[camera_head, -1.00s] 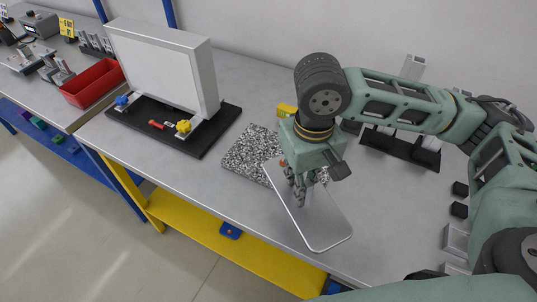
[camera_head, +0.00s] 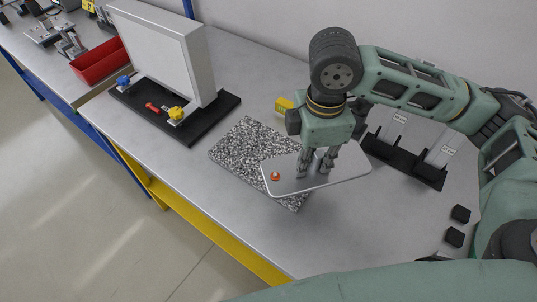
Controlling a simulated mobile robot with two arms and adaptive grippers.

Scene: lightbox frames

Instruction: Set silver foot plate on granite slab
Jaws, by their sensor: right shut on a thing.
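The silver foot plate (camera_head: 345,170) is a flat rounded rectangle with a small orange knob near its left end. My right gripper (camera_head: 312,172) is shut on the plate from above. The plate's left part overlaps the granite slab (camera_head: 243,152) in the picture, and its right part reaches past the slab. Whether it touches the slab or hovers above it, I cannot tell. The speckled granite slab lies on the grey bench, partly hidden by the plate and gripper. My left gripper is not in view.
A white lightbox panel (camera_head: 155,55) stands on a black base (camera_head: 195,125) at left. A yellow tag (camera_head: 283,104) is behind the slab. A red bin (camera_head: 98,62) is at far left.

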